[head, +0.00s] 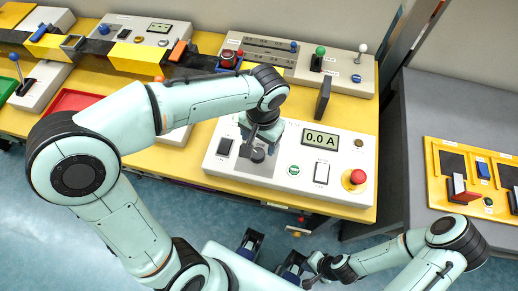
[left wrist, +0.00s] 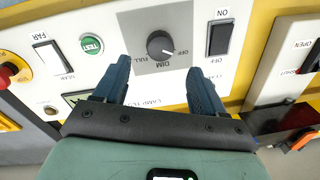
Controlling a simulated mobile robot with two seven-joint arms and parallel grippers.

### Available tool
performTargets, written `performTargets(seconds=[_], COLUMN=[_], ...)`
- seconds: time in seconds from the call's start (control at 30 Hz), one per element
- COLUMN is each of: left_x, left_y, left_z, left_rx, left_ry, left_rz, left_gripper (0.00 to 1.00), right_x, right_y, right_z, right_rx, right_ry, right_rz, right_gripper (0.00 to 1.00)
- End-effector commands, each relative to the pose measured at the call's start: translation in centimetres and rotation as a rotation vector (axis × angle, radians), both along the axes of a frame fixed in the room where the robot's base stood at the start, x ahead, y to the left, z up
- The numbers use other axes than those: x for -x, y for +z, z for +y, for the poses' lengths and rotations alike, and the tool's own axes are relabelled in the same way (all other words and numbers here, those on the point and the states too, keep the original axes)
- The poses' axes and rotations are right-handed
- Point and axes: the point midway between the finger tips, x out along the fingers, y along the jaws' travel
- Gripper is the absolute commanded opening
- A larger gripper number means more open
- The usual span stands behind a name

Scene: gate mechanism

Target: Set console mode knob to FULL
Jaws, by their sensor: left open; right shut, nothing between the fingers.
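The mode knob (left wrist: 160,44) is a round black knob on a grey plate (left wrist: 142,22) of the white console. Its labels read OFF, DIM and FULL, upside down in the left wrist view. Its pale pointer mark seems to lie on the OFF side. In the head view the knob (head: 258,155) is just below my left gripper (head: 262,137), partly covered by it. In the left wrist view my left gripper (left wrist: 160,88) is open, its fingers apart and short of the knob, with nothing between them. My right gripper (head: 310,272) is shut and empty, off the console's front edge.
The console (head: 215,165) also bears a black rocker switch (left wrist: 219,38), a green TEST button (left wrist: 92,45), a NEAR/FAR switch (left wrist: 47,57), a 0.0 A display (head: 321,139) and a red stop button (head: 355,177). A dark upright plate (head: 323,98) stands behind.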

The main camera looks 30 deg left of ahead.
Motion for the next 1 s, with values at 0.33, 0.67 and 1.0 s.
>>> performTargets(seconds=[0.33, 0.67, 1.0], left_x=[0.0, -0.1, -0.1], left_y=[-6.1, -7.0, -7.0], left_z=[0.4, 0.4, 0.4], left_rx=[0.000, 0.001, 0.001], left_ry=[-0.001, 0.000, 0.000], left_rz=[0.002, -0.001, 0.000], left_gripper=[0.70, 0.70, 0.14], right_x=[0.3, 0.3, 0.3], right_y=[-1.0, -1.1, -1.1], right_z=[0.0, 0.0, 0.0], right_rx=[0.000, 0.000, 0.000], right_ry=[0.000, 0.000, 0.000], right_rz=[0.003, 0.003, 0.003], right_gripper=[0.00, 0.00, 0.00])
